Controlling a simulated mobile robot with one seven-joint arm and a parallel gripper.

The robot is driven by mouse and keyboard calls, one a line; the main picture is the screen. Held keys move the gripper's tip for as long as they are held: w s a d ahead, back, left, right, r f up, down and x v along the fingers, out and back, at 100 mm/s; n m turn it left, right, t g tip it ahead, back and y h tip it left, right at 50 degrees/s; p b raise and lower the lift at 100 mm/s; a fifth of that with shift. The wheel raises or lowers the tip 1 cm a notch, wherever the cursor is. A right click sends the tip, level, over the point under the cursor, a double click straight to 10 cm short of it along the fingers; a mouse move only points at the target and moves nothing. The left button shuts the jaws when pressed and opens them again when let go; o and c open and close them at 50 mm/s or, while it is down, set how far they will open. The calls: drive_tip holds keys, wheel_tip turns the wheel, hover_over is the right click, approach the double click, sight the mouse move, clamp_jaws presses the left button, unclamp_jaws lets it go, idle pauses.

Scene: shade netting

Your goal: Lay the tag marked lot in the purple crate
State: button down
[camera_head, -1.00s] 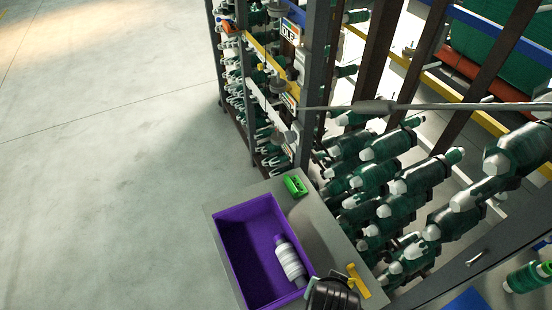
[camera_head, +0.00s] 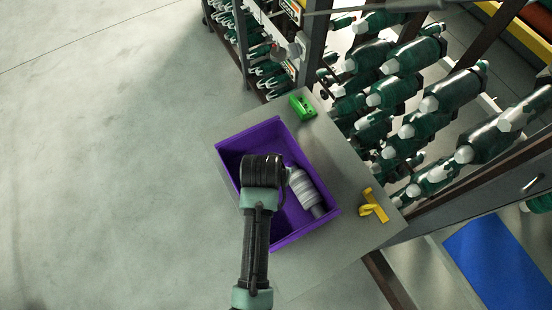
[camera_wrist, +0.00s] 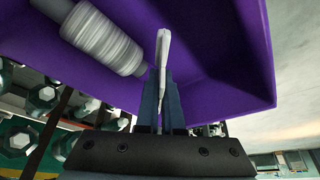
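The purple crate (camera_head: 228,152) stands on a grey table, and its walls fill much of the wrist view (camera_wrist: 225,85). My gripper (camera_wrist: 162,75) points down into the crate; in the head view my wrist hides the fingers. The fingers are shut on a thin, pale tag-like piece (camera_wrist: 163,45), seen edge-on. No marking on it can be read, so I cannot tell that it says lot. A white wound spool (camera_head: 304,187) lies in the crate, beside the held piece in the wrist view (camera_wrist: 102,38).
On the grey tabletop (camera_head: 335,160) lie a green block-like item (camera_head: 302,105) behind the crate and a yellow bracket-like item (camera_head: 373,206) to its right. A rack of green bobbins (camera_head: 400,90) stands close on the right. Open concrete floor (camera_head: 100,160) lies to the left.

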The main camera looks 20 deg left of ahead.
drive_tip(key=shift+f, duration=1.8)
drive_tip(key=c, duration=1.3)
unclamp_jaws()
drive_tip(key=shift+f, duration=0.1)
drive_tip(key=v, duration=1.2)
drive_tip(key=shift+s+p, duration=0.1)
drive_tip(key=shift+p, duration=0.25)
